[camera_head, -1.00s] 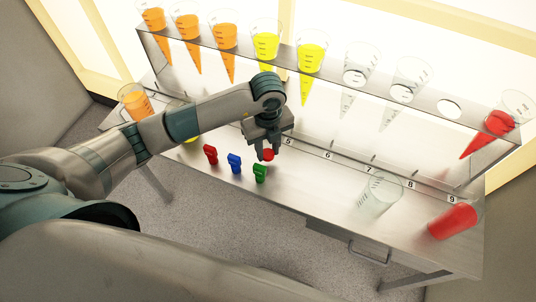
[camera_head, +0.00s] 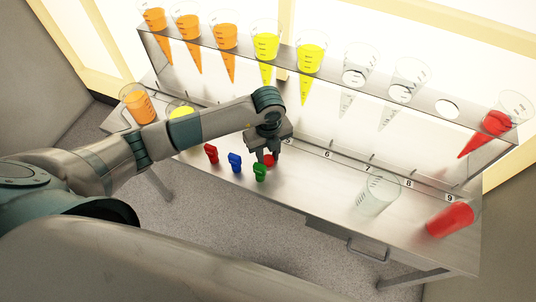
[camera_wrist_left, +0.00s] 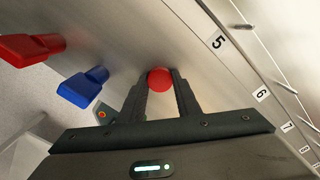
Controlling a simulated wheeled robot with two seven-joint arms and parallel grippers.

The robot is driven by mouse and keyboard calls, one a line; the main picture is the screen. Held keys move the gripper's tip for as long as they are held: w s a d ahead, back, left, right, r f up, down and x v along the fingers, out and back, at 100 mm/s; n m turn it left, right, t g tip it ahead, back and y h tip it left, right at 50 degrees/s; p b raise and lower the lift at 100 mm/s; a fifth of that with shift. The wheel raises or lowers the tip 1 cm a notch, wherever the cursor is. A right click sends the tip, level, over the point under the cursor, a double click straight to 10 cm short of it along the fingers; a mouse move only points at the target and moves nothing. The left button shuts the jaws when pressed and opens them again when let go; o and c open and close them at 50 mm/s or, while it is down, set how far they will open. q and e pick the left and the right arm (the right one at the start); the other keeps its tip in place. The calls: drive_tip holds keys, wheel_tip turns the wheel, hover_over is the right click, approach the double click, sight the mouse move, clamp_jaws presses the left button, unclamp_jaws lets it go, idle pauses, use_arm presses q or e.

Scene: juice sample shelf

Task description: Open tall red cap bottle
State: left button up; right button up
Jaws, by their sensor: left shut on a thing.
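A round red piece (camera_head: 269,160), which looks like the red cap, is between the fingertips of my left gripper (camera_head: 265,157). In the left wrist view the red cap (camera_wrist_left: 160,79) sits at the tips of both fingers, and the left gripper (camera_wrist_left: 160,84) is shut on it. Any bottle body under the cap is hidden, so I cannot tell its height. The gripper points down over the bench, near the front of the number 5 mark. My right gripper is not in view.
A clear beaker (camera_head: 376,196) and a red beaker (camera_head: 450,219) stand at right. A raised rack (camera_head: 330,68) holds several cones behind.

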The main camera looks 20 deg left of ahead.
sight(268, 159)
use_arm(q)
drive_tip(key=shift+f, duration=0.1)
drive_tip(key=o, duration=1.2)
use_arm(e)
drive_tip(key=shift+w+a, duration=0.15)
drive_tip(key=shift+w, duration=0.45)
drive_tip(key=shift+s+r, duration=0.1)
use_arm(q)
drive_tip(key=shift+r, duration=0.7)
wheel_tip(268, 159, up, 11)
drive_tip(key=shift+f+b, duration=0.1)
drive_tip(key=shift+b, duration=0.8)
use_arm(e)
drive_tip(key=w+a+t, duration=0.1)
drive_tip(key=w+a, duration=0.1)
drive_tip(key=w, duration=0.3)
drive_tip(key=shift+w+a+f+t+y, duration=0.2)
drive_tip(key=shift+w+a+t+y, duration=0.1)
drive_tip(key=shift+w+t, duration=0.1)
